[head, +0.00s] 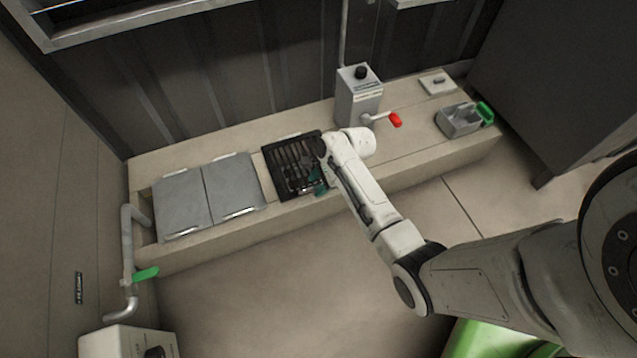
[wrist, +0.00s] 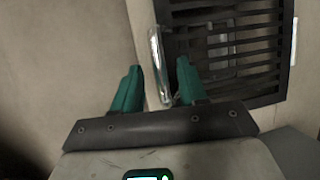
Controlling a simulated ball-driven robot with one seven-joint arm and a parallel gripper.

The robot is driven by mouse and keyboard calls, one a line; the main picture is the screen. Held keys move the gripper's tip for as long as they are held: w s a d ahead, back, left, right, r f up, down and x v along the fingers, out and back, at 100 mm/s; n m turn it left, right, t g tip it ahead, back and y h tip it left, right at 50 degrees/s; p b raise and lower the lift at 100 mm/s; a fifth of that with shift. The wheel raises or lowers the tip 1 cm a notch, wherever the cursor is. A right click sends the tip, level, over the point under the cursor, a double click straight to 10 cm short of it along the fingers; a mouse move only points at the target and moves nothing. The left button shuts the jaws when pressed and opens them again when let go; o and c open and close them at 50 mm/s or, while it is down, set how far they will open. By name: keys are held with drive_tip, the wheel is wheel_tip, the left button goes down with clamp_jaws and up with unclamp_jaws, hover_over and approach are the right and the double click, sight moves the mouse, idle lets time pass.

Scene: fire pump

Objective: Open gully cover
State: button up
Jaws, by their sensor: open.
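The gully cover appears to be the dark slatted grate (head: 287,166) set in the top of the low concrete ledge. In the wrist view the grate (wrist: 235,47) fills the upper right. A silver bar handle (wrist: 157,62) runs along its near edge. My gripper (head: 319,184) is at the front right part of the grate in the head view, where my wrist hides some of it. In the wrist view my gripper (wrist: 158,75) has its teal fingers apart, with the handle's lower part between them. Contact with the handle cannot be told.
Two grey plates (head: 208,197) lie left of the grate. A grey box (head: 358,97) with a red-tipped lever (head: 395,120) stands to its right, then a small grey container (head: 459,119). A pipe with a green lever (head: 146,273) is at left. The floor in front is clear.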

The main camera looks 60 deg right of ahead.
clamp_jaws()
idle(0.5)
